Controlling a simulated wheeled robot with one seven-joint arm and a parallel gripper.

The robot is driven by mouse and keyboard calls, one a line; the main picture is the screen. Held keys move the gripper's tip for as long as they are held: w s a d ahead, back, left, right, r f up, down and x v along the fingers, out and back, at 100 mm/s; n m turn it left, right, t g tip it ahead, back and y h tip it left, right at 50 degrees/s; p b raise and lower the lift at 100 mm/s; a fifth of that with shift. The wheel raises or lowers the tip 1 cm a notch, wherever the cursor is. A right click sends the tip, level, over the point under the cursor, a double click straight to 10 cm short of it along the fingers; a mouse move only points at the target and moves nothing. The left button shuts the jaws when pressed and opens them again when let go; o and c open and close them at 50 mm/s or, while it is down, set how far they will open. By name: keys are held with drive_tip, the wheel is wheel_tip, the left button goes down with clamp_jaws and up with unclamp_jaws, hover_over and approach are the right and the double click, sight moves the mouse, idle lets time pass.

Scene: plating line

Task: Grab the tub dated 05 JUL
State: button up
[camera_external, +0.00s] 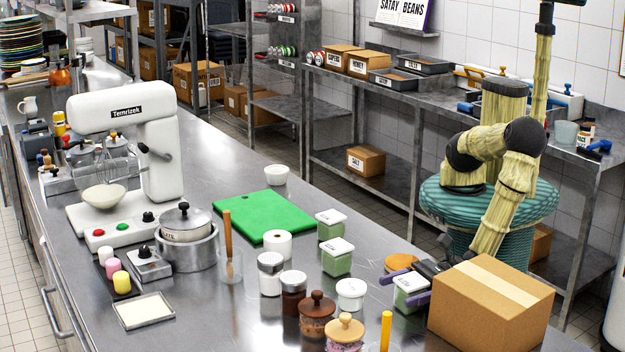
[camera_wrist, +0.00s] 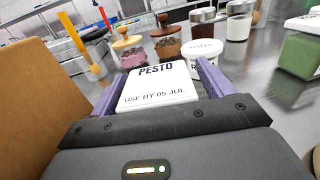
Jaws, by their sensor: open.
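A green tub with a white lid (camera_wrist: 160,92) reads PESTO, USE BY 05 JUL in the wrist view. In the external view this tub (camera_external: 411,284) stands on the steel counter, left of a cardboard box. My gripper (camera_external: 397,290) is open, with one purple finger on each side of the tub. I cannot tell whether either finger touches it. Two similar green tubs with white lids stand farther left, one nearer (camera_external: 337,257) and one behind it (camera_external: 331,224). Their dates are too small to read. Another green tub (camera_wrist: 299,55) shows at the right of the wrist view.
The cardboard box (camera_external: 490,305) stands close beside my gripper and fills the left of the wrist view (camera_wrist: 35,90). A white-lidded round pot (camera_external: 351,294), lidded jars (camera_external: 317,314) and an orange-brown round lid (camera_external: 400,263) are near the tub. A green board (camera_external: 265,215) lies farther back.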

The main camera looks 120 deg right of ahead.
drive_tip(key=c, duration=1.2)
drive_tip(key=shift+o, duration=0.2)
wheel_tip(320, 180, up, 18)
drive_tip(key=shift+b, duration=0.35)
